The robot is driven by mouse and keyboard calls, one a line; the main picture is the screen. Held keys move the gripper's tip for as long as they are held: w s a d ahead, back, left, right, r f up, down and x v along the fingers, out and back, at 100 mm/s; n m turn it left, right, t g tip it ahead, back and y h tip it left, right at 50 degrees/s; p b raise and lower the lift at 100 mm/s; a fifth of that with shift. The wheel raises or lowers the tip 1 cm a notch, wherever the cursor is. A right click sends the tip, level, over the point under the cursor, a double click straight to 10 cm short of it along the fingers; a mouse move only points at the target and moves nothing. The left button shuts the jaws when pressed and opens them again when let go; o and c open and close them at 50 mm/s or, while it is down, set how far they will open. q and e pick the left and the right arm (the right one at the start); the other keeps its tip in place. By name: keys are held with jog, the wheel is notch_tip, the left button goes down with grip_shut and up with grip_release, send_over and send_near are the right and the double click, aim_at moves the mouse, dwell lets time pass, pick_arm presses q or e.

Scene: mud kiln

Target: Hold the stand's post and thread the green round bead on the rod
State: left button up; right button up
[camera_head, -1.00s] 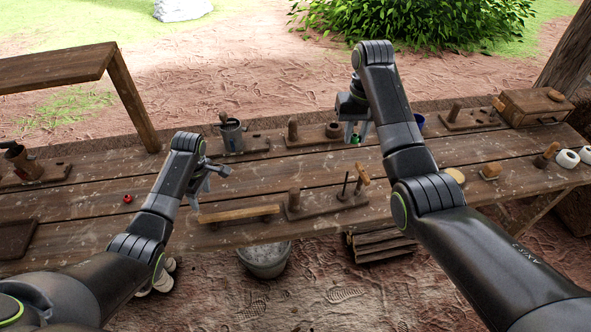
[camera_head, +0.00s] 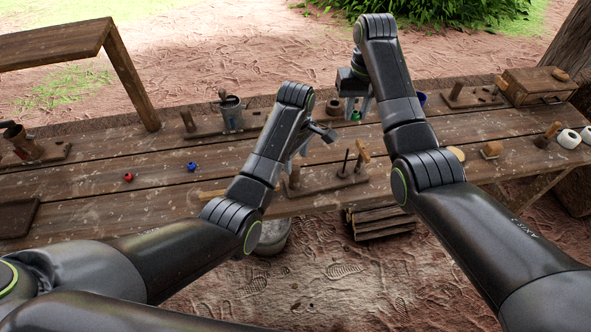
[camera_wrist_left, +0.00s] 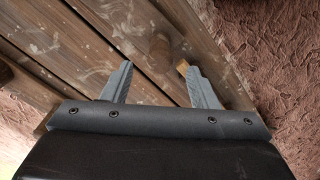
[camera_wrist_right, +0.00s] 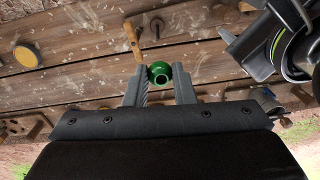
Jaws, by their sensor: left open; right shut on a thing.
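The stand's board (camera_head: 325,182) lies near the table's front edge, with a thick short post (camera_head: 295,178) at its left end. A thin dark upright rod (camera_head: 345,160) stands towards its right end, beside a light-topped wooden peg (camera_head: 363,152). My left gripper (camera_wrist_left: 158,66) is open and empty above the stand. In the left wrist view a post top (camera_wrist_left: 160,47) shows between its fingers, apart from them. My right gripper (camera_wrist_right: 160,68) is shut on the green round bead (camera_wrist_right: 160,74), held up behind the stand; the bead also shows in the head view (camera_head: 356,115).
A red bead (camera_head: 128,177) and a blue bead (camera_head: 192,166) lie on the table at left. A metal mug (camera_head: 231,115) stands behind. A drawer box (camera_head: 538,88) is at back right.

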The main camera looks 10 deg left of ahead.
aim_at(296, 176)
pick_arm(q)
notch_tip(296, 176, down, 8)
jog(key=shift+f, duration=0.2)
jog(key=shift+c, duration=0.3)
grip_shut()
dwell(0.5)
pick_arm(e)
jog(key=shift+f, duration=0.1)
notch_tip(296, 176, down, 6)
jog(key=m+y, duration=0.1)
jog(key=m, duration=0.5)
jog(key=shift+d, duration=0.1)
